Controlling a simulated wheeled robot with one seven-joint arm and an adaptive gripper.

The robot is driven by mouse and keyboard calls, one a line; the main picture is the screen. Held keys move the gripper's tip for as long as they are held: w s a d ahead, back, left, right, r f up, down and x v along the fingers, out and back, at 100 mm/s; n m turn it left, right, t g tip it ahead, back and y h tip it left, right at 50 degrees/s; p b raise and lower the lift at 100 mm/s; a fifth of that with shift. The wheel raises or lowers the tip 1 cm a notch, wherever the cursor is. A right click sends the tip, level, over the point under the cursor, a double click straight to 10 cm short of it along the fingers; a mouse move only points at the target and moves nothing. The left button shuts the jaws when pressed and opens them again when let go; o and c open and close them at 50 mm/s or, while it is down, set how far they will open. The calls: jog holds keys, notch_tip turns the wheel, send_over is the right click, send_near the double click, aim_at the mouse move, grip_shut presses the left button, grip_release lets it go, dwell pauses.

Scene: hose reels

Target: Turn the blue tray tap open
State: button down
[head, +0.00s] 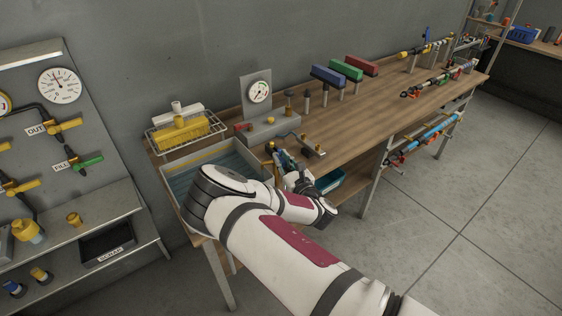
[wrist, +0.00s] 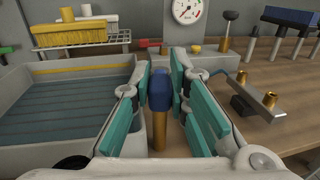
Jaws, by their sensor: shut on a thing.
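The tap has a blue handle (wrist: 158,93) on a brass stem (wrist: 159,135), upright in the middle of the wrist view. It stands beside the right wall of the grey tray (wrist: 138,118), which has a blue ribbed floor. My gripper (wrist: 162,82) has its teal-padded fingers on both sides of the blue handle and is shut on it. In the head view my gripper (head: 286,162) is at the bench's front edge, right of the tray (head: 243,146), and mostly hides the tap. The tap's outlet cannot be made out.
A yellow brush (head: 186,132) lies in a wire rack behind the tray. A gauge block (head: 272,128) stands behind my gripper. A metal bar with brass fittings (wrist: 258,98) is close on the right. A teal bin (head: 330,181) hangs below the bench edge.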

jog(key=shift+w+r, duration=0.15)
jog(key=shift+r, duration=0.1)
jog(key=c, duration=1.5)
grip_release()
jog(key=shift+f, duration=0.1)
jog(key=shift+s+d, duration=0.1)
jog(key=shift+s, duration=0.15)
jog(key=v, duration=1.1)
jog(key=shift+s+d, duration=0.1)
jog(key=shift+s, duration=0.2)
